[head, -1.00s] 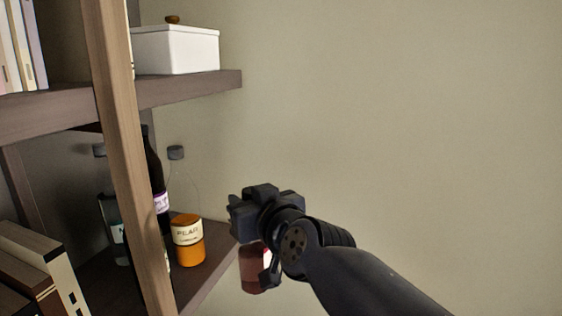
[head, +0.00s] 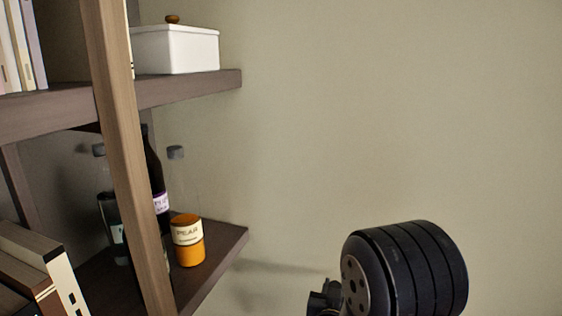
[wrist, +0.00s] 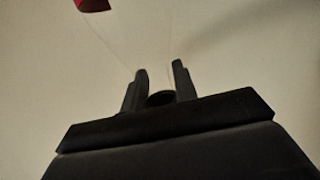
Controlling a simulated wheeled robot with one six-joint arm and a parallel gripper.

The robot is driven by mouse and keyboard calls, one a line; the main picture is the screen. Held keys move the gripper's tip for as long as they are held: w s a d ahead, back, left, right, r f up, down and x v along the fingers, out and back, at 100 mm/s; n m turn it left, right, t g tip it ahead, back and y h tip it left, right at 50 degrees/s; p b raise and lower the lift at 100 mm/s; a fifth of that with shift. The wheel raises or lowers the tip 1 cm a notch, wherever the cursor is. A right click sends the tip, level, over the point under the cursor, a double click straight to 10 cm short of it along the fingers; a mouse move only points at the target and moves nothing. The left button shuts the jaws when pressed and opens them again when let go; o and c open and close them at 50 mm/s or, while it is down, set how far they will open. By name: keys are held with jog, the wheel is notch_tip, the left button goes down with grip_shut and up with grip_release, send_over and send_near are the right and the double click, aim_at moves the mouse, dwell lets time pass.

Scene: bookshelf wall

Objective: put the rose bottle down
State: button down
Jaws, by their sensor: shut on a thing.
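In the wrist view, my gripper (wrist: 160,82) is shut on the rose bottle (wrist: 160,98). Its dark round cap shows between the two fingers. Faint lines beyond the fingertips look like its clear glass. The rest of the bottle is hard to make out, and its tilt cannot be told. In the head view, the gripper end of my arm is low and mostly cut off by the bottom edge, and the rose bottle does not show there.
A lower shelf (head: 226,250) at left holds an orange pear bottle (head: 188,241), a dark bottle (head: 154,180) and clear bottles behind a wooden post (head: 125,150). A white box (head: 177,50) stands above. A red patch (wrist: 92,4) shows at the wrist view's top edge.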

jog(key=shift+s+d+f+m+h, duration=0.15)
jog(key=shift+s+d+f, duration=0.15)
jog(key=shift+d+f, duration=0.25)
jog(key=shift+s+d+f+m+h, duration=0.15)
jog(key=shift+s+d+f, duration=0.1)
jog(key=shift+d+f, duration=0.3)
jog(key=s+f+n+y, duration=0.1)
jog(key=s+f+y, duration=0.1)
jog(key=f, duration=0.5)
jog(key=s+f+n+y, duration=0.2)
jog(key=s+f, duration=0.2)
jog(key=f, duration=0.3)
jog(key=shift+s+a+t+y, duration=0.2)
jog(key=shift+s+t+y, duration=0.05)
jog(key=shift+t+y, duration=0.15)
